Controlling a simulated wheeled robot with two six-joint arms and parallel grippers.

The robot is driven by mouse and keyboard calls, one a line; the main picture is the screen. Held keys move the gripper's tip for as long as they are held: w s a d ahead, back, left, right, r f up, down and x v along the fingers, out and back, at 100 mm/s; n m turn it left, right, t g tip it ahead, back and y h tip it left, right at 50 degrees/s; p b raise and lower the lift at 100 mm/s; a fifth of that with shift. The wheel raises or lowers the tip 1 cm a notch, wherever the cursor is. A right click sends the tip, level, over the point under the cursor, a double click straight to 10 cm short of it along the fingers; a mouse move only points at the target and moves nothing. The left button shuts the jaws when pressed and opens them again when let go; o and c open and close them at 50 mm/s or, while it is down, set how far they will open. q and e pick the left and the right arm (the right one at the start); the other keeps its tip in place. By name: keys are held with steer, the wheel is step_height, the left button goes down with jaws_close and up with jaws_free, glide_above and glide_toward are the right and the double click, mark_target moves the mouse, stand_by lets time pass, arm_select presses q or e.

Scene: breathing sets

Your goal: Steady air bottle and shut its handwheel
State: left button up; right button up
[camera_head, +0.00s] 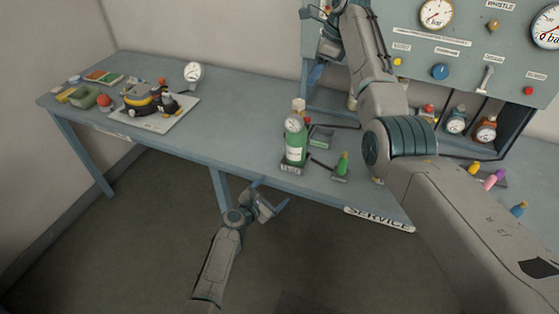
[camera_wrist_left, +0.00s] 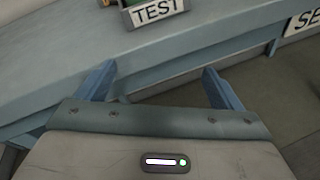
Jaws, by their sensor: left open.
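The air bottle (camera_head: 295,150) is a green cylinder with a pale label and a round gauge. A pale knob-like top (camera_head: 299,104), which looks like the handwheel, sits above the gauge. My left gripper (camera_head: 270,194) is open and empty, below and in front of the bench edge. In the left wrist view its two blue fingers (camera_wrist_left: 158,88) are spread, with the holder's TEST plate (camera_wrist_left: 155,11) beyond them. My right gripper (camera_head: 319,45) is up by the wall panel, partly hidden; its jaws are unclear.
A small green bottle (camera_head: 342,166) and a grey-green box (camera_head: 321,137) stand right of the air bottle. A breathing set (camera_head: 150,100) lies on a white board at the left, near a gauge (camera_head: 193,73). The bench (camera_head: 235,125) is clear between them. The SERVICE plate (camera_head: 379,219) marks the front edge.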

mark_target(298, 142)
arm_select(q)
steer(key=w+d+r+n+t+h, duration=0.1)
steer(key=w+d+r+n+t, duration=0.2)
steer(key=r, duration=0.8)
steer(key=shift+n+g, duration=0.3)
steer(key=x, duration=1.1)
steer(key=shift+w+a+r, duration=0.25)
steer(key=shift+w, duration=0.25)
